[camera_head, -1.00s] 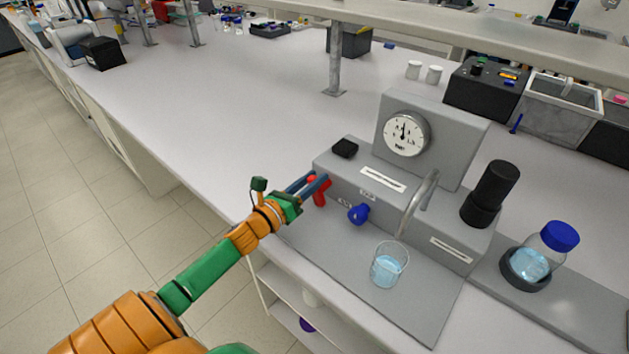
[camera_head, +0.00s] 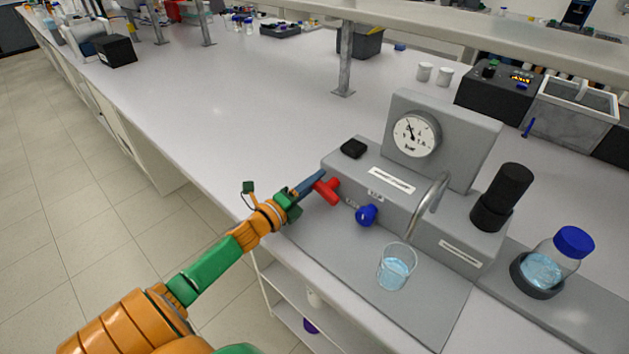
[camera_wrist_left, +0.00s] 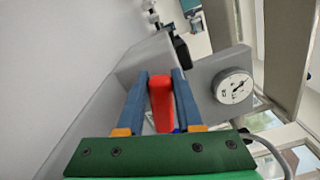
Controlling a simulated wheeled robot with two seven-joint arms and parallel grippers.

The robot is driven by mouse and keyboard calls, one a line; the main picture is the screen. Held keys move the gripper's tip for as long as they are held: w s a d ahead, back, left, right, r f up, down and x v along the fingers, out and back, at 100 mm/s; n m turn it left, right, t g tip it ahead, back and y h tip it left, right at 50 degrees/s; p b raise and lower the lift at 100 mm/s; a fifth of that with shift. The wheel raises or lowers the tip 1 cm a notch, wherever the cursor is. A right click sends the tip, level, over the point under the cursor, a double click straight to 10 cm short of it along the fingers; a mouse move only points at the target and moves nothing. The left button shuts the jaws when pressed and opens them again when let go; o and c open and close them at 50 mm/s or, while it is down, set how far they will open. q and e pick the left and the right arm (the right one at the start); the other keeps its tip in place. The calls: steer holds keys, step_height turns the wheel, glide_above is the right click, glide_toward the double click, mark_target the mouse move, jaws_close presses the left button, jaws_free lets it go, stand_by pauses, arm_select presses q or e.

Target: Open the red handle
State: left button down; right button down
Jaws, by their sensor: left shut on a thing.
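The red handle (camera_head: 327,190) sticks out of the left front of the grey rig (camera_head: 408,195). It now lies turned roughly level, with one end toward my left gripper. My left gripper (camera_head: 312,186), with blue fingers, reaches it from the left and is shut on it. In the left wrist view the red handle (camera_wrist_left: 161,103) stands between the two blue fingers (camera_wrist_left: 161,92). The gauge (camera_head: 416,135) on the rig shows its needle tilted to the upper left. My right gripper is not in view.
A blue knob (camera_head: 367,215) sits right of the handle. A glass beaker (camera_head: 396,267) with blue liquid stands under the bent metal spout (camera_head: 430,206). A black cylinder (camera_head: 501,197) and a blue-capped bottle (camera_head: 555,262) are at the right.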

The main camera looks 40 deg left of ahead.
arm_select(q)
steer(key=shift+f+n, duration=0.25)
steer(key=shift+n, duration=0.85)
steer(key=c, duration=0.6)
jaws_free()
steer(key=shift+w+f, duration=0.1)
steer(key=shift+w, duration=0.05)
steer(key=shift+o, duration=0.2)
steer(key=s, duration=0.6)
steer(key=shift+s+a+f, duration=0.1)
steer(key=shift+s+a, duration=0.05)
steer(key=shift+a, duration=0.1)
steer(key=shift+s+b, duration=0.3)
steer(key=shift+s, duration=0.15)
